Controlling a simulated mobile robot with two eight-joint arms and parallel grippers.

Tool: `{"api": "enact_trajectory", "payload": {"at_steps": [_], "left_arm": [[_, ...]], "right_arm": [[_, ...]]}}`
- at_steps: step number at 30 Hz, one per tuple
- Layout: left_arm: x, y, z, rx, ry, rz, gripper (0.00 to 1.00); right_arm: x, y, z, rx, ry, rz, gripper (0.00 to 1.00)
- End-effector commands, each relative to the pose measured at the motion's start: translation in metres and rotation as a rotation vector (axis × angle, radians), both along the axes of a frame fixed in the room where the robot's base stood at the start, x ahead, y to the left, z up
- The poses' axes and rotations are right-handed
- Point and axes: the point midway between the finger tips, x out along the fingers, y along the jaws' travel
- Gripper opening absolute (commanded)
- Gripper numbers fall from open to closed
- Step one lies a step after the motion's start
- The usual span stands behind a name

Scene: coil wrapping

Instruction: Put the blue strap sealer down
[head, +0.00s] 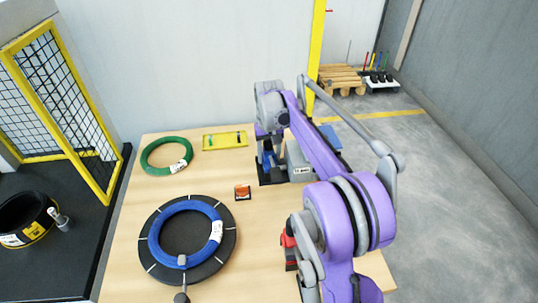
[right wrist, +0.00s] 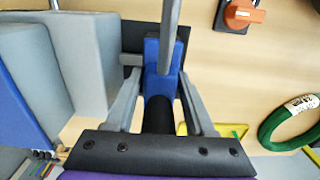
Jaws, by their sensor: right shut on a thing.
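My right gripper (head: 267,143) reaches down at the back right of the wooden table. It is shut on the blue strap sealer (head: 268,161), which is mostly hidden behind the fingers. In the right wrist view the two grey fingers (right wrist: 157,100) close around the sealer's dark handle, and its blue body (right wrist: 152,55) with a grey lever shows beyond. The sealer is upright over a black pad (head: 271,179); I cannot tell whether it touches the pad. My left gripper is not in view.
A grey box (head: 299,163) stands close right of the sealer. An orange switch (head: 243,192) sits front left of it. A blue coil (head: 165,226) lies on a dark turntable (head: 225,248). A green coil (head: 150,148) and yellow tray (head: 240,138) lie behind. A red tool (head: 288,240) is partly hidden.

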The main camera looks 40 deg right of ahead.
Motion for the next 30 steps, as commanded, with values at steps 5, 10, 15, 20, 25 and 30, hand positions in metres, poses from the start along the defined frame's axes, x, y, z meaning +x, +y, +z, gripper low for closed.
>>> {"api": "enact_trajectory", "payload": {"at_steps": [5, 10, 15, 20, 25, 30], "left_arm": [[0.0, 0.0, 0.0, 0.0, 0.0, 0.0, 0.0], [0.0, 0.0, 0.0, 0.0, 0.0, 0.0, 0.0], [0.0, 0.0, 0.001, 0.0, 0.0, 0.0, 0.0], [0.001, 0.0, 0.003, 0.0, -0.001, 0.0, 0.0], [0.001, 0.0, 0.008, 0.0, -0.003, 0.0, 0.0], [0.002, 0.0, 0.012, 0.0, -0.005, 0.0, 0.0]], "right_arm": [[0.0, 0.0, -0.001, 0.0, 0.0, 0.0, 0.81], [0.0, 0.0, -0.001, 0.0, 0.0, 0.0, 0.84], [0.0, 0.0, 0.002, 0.0, 0.0, 0.0, 0.84], [0.0, 0.0, 0.02, 0.0, 0.0, 0.0, 0.84], [0.0, 0.0, 0.056, 0.0, 0.0, -0.001, 0.84], [0.0, 0.0, 0.092, 0.0, 0.0, -0.001, 0.84]]}}
